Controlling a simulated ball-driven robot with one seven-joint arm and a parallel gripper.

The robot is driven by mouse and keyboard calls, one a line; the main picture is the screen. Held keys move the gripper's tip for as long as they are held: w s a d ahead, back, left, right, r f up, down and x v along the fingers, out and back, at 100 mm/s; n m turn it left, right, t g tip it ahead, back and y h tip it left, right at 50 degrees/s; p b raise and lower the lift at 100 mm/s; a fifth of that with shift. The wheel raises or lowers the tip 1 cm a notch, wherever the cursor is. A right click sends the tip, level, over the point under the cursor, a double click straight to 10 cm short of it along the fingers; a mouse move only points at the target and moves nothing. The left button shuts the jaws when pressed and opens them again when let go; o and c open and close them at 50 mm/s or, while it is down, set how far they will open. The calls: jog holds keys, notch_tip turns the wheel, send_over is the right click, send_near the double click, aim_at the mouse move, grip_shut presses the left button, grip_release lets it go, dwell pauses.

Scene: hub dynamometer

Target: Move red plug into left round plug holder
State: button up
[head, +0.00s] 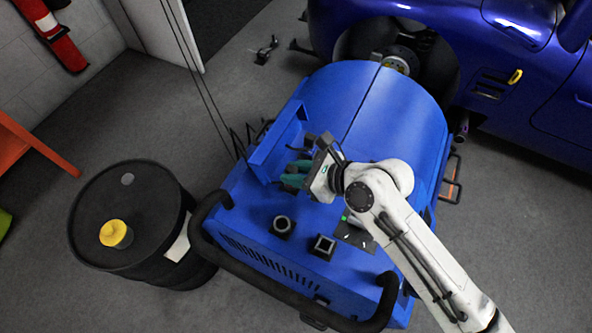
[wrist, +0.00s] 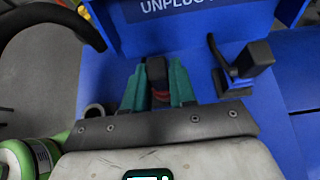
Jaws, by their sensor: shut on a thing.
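My gripper (head: 291,178), with teal fingers, is over the top of the blue machine, beside its raised blue bracket. In the wrist view its fingers (wrist: 158,92) are shut on the red plug (wrist: 161,96), which shows a dark body and a red band between them. I cannot tell whether the plug touches the machine. The left round plug holder (head: 282,225) is a black block with a round opening, below the gripper in the head view. Its rim seems to show partly at the wrist view's lower left (wrist: 94,110), mostly hidden by my gripper.
A black square holder (head: 323,246) stands right of the round one. Another black connector (wrist: 249,62) stands right of the fingers. A blue panel with "UNPLUG" lettering (wrist: 190,8) lies beyond. A black handrail (head: 262,274) edges the machine; a black barrel (head: 125,205) stands left.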

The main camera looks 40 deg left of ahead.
grip_shut()
jog(key=shift+r, duration=0.2)
jog(key=shift+r+p, duration=0.35)
jog(key=shift+p, duration=0.3)
jog(key=shift+r+p, duration=1.6)
jog(key=shift+p, duration=0.6)
jog(key=shift+s, duration=0.1)
jog(key=s+d+p, duration=0.1)
jog(key=s+p, duration=0.1)
jog(key=s+d+p, duration=0.2)
jog(key=s+p, duration=0.1)
jog(key=s+d+p, duration=0.1)
jog(key=s+p, duration=0.1)
jog(key=shift+s+d+f+p, duration=0.15)
jog(key=shift+s+d+p, duration=0.2)
jog(key=shift+s+d, duration=0.3)
jog(key=shift+s, duration=0.35)
